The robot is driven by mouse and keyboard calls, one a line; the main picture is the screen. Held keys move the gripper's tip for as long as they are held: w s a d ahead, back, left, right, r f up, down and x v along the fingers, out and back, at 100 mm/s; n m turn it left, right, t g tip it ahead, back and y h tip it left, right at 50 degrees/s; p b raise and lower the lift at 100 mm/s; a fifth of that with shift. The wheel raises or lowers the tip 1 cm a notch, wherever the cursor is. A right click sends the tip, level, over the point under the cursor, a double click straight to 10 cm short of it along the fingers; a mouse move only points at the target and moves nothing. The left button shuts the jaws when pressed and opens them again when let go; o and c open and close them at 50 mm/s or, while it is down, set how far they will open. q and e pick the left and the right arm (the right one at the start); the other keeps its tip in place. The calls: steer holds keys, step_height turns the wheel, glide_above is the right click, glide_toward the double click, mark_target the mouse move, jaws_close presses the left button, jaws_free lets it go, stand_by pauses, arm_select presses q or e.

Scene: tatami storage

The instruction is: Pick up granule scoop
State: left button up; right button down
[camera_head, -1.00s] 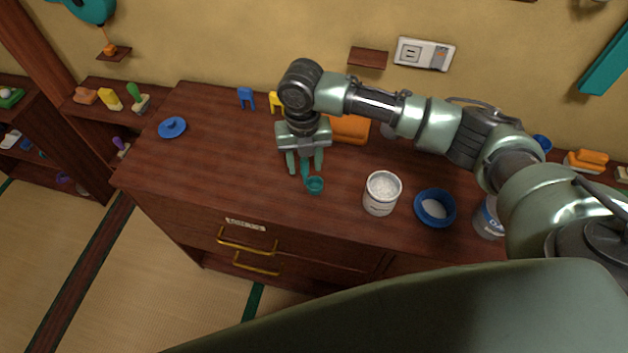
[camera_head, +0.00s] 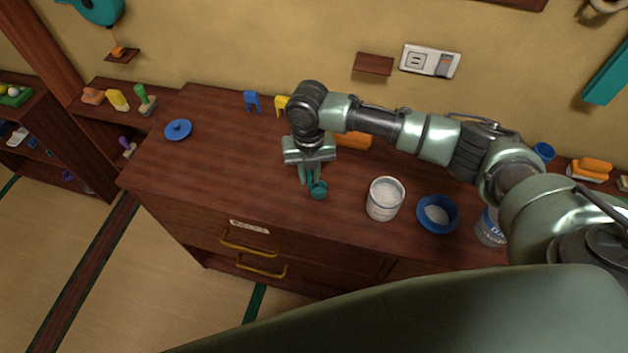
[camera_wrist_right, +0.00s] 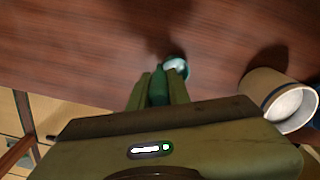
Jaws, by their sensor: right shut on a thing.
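The granule scoop (camera_head: 318,190) is teal with a small round bowl, near the middle of the cabinet top in the head view. My right gripper (camera_head: 308,180) points down over the scoop and is shut on its handle. In the right wrist view the scoop's bowl (camera_wrist_right: 177,67) shows just beyond the fingertips of my right gripper (camera_wrist_right: 158,88), with the handle between the fingers. I cannot tell whether the scoop touches the wood. My left gripper is not in view.
A white tub of pale granules (camera_head: 384,199) stands right of the scoop, with a blue bowl (camera_head: 437,214) beyond it. An orange object (camera_head: 355,140) is partly hidden behind my arm. A blue lid (camera_head: 178,130) lies at the left.

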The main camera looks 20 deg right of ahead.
step_height(320, 180, up, 20)
steer(key=b, duration=0.4)
stand_by(1.9)
